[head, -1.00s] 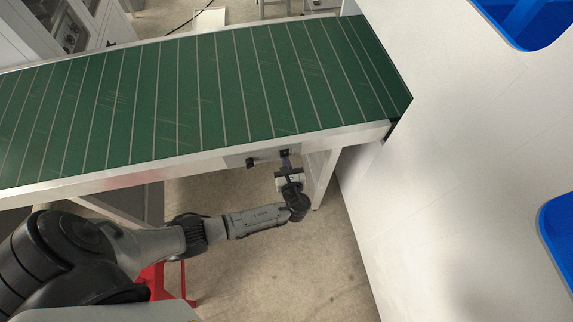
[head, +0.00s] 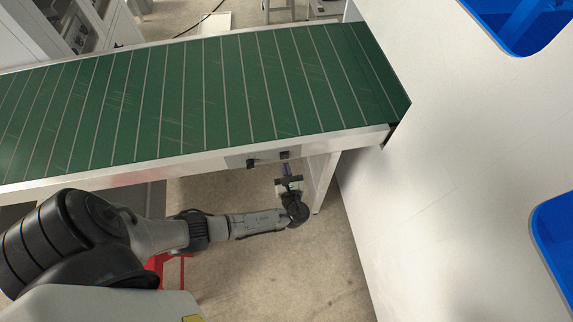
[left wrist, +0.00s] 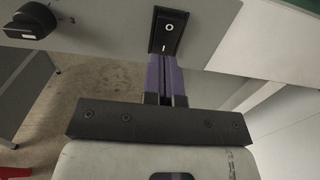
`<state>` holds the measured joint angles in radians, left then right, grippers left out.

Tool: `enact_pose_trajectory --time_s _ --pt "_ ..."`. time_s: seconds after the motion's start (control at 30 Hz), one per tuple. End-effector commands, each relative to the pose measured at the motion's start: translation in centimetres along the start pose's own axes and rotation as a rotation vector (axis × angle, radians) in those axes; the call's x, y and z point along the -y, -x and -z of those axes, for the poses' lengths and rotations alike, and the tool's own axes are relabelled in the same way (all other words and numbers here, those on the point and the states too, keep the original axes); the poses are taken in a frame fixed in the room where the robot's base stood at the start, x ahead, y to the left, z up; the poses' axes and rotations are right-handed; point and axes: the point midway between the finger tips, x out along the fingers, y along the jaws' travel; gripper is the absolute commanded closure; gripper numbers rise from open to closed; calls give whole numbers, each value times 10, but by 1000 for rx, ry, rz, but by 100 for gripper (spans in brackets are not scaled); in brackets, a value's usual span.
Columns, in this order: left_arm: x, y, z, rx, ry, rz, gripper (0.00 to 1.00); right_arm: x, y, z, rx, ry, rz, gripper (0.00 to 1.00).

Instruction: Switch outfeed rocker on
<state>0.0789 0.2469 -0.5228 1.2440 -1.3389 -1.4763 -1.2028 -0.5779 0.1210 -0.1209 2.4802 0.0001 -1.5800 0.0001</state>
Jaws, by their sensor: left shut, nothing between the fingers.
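The outfeed rocker (head: 284,155) is a small black switch on the grey panel on the side of the conveyor frame. In the left wrist view the rocker (left wrist: 169,32) shows a white ring mark near its top; I cannot tell which half is pressed in. My left gripper (head: 287,168) is shut and empty, just in front of and below the rocker. Its purple fingers (left wrist: 166,75) point at the rocker's lower end, seemingly with a small gap. My right gripper is in neither view.
A black rotary knob (head: 251,163) sits left of the rocker on the same panel, also in the left wrist view (left wrist: 38,20). The green conveyor belt (head: 200,95) runs above. A conveyor leg (head: 322,180) and a white machine wall (head: 430,180) stand to the right.

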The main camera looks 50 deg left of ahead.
Motion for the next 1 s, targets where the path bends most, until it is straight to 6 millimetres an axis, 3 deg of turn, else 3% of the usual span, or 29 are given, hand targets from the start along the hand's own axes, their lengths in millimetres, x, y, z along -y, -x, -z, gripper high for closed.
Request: enact_pose_trajectory --time_s 0.3,0.5,0.7,1.0 --pt "1 63 10 -7 -1 5 100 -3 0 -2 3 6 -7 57" --pt "1 93 14 -6 -1 5 100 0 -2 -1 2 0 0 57" --pt "1 110 15 -5 -1 5 100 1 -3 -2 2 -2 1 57" --pt "1 114 15 -4 -1 5 100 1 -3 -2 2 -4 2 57"
